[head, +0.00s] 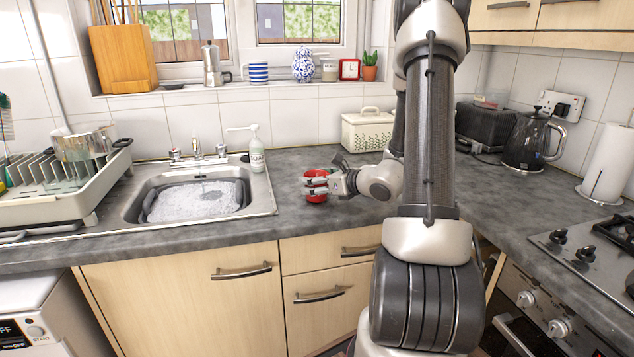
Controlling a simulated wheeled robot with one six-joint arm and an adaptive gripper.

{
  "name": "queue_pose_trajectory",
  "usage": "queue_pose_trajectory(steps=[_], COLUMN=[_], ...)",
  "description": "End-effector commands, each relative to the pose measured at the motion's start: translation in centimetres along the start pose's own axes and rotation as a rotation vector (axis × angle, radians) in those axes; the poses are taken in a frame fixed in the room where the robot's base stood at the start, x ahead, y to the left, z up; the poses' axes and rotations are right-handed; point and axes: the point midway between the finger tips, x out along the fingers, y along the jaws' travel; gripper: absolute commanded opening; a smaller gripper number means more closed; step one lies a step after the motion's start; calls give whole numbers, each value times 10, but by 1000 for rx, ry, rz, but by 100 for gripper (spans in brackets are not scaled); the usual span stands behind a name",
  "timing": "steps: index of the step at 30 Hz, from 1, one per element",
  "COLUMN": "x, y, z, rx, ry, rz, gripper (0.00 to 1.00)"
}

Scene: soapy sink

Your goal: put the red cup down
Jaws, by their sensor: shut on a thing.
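The red cup (316,197) is at the dark grey worktop (290,222), just right of the sink. My gripper (317,184) comes in from the right and is shut on the red cup, with its fingers across the cup and hiding part of it. The cup looks upright and at worktop level; I cannot tell whether its base touches the surface.
A sink (262,195) with a foamy bowl lies left, with a soap bottle (257,155) behind it. A cream bread bin (367,133) stands behind my gripper. A kettle (533,141) and hob (598,250) are at the right. Worktop around the cup is clear.

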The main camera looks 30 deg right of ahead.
Motion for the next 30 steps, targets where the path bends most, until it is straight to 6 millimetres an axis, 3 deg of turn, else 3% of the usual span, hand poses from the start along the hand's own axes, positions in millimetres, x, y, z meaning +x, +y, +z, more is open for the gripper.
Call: queue_pose_trajectory(steps=[5,6,9,22,26,30], x=[1,1,1,-2,-23,-56], y=[0,0,0,0,-1,-2], z=[-3,-3,-3,1,1,1], rx=[0,0,0,0,0,0], ry=[0,0,0,0,-1,0], rz=[0,0,0,-1,-4,-6], gripper=[41,74,90,90,90,90])
